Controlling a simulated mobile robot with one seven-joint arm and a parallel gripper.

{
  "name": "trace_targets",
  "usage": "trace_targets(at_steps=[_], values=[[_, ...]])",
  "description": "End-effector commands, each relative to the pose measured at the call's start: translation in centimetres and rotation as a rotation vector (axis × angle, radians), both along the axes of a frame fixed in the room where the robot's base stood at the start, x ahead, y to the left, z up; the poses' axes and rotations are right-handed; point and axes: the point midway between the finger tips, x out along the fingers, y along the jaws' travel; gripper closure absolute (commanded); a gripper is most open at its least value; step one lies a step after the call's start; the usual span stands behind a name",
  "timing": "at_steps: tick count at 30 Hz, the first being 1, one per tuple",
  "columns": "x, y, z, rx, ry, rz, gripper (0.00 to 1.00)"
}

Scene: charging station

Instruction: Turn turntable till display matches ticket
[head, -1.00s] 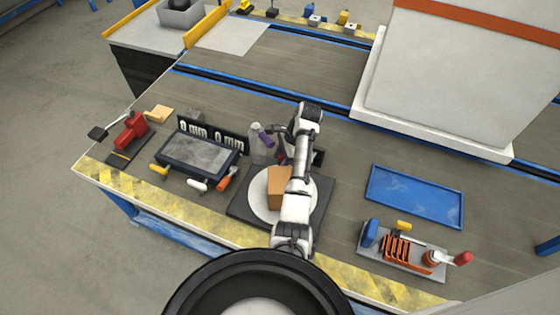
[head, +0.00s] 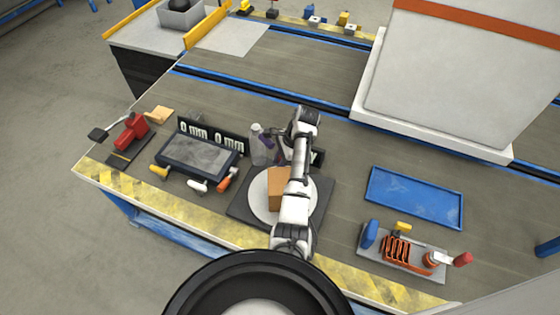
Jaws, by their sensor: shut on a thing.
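The turntable is a white round plate (head: 259,205) on a dark square base (head: 240,210). A brown box (head: 278,188) stands on the plate, partly behind my arm. Two dark displays at the back left, a left display (head: 193,130) and a right display (head: 228,143), each read 0 mm. Another dark panel (head: 318,158) with white marks is mostly hidden by my arm; I cannot read it. My gripper (head: 276,149) is low behind the plate, beside a clear bottle (head: 258,146), shut on a small purple thing that is mostly hidden. I cannot make out a ticket.
A grey screen-like tray (head: 198,152) with several coloured handles in front lies left of the turntable. A red clamp-like tool (head: 130,130) is farther left. A blue tray (head: 415,196) and a tool rack (head: 400,265) lie right. The bench between turntable and blue tray is clear.

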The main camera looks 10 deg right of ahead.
Motion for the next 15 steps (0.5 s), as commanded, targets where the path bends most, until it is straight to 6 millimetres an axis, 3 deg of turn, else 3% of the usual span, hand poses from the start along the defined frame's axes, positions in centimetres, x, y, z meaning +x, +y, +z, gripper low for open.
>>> trace_targets(at_steps=[6, 13, 14, 15], values=[[-0.02, 1.15, 0.08, 0.002, 0.003, 0.113, 1.0], [-0.02, 1.13, -0.02, 0.002, 0.002, 0.116, 1.0], [-0.02, 1.13, -0.02, 0.002, 0.002, 0.116, 0.76], [-0.02, 1.13, -0.02, 0.002, 0.002, 0.116, 0.7]])
